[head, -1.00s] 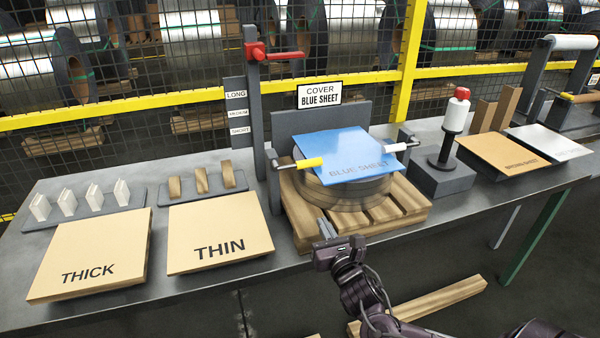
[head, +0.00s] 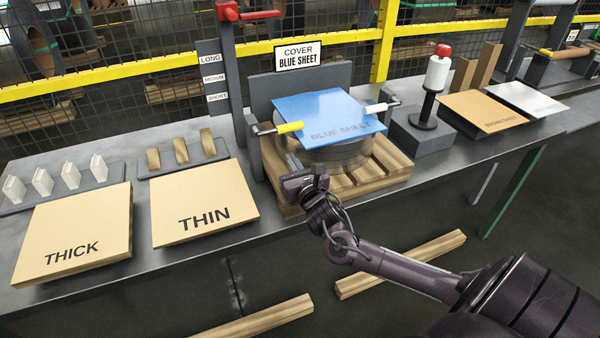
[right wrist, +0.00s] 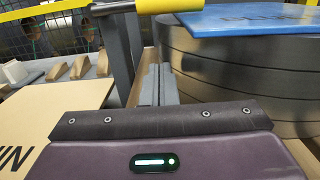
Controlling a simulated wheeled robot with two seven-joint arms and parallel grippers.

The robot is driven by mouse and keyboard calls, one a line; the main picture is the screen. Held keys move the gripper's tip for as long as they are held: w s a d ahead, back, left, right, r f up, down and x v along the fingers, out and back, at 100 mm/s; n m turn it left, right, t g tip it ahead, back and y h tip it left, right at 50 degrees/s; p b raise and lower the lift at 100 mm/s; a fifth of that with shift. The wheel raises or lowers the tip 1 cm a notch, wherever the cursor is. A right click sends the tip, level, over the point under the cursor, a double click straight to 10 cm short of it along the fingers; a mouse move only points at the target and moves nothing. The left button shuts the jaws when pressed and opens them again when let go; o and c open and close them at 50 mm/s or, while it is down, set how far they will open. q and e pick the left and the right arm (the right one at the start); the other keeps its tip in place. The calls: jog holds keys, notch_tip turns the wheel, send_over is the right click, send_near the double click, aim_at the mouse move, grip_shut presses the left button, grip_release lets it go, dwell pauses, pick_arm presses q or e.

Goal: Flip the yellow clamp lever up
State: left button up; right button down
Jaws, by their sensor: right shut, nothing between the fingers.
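The yellow clamp lever (head: 289,127) lies level at the left side of the coil, its tip over the edge of the blue sheet (head: 325,115). In the right wrist view the yellow lever (right wrist: 155,6) shows at the top, above the fingers. My right gripper (head: 292,162) is shut and empty, below the yellow lever and in front of the coil; its closed fingers (right wrist: 159,85) point forward in the wrist view, apart from the lever. A white-handled lever (head: 376,108) lies level on the right side. My left gripper is out of view.
The coil (head: 340,153) rests on a wooden pallet (head: 395,160). A grey post with a red handle (head: 229,12) stands behind at left. THICK (head: 75,230) and THIN (head: 205,200) boards lie left. A grey block with a red-topped spindle (head: 420,138) stands right.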

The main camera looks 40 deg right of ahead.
aim_at(278, 130)
jog(key=shift+x, duration=1.15)
notch_tip(278, 130, up, 3)
jog(key=shift+w+f+p, duration=0.15)
jog(key=shift+w+p, duration=0.05)
jog(key=shift+p, duration=0.45)
jog(key=shift+r, duration=0.6)
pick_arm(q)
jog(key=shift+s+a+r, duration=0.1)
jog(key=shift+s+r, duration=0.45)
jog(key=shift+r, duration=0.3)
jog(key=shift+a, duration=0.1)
pick_arm(e)
jog(key=shift+d, duration=0.2)
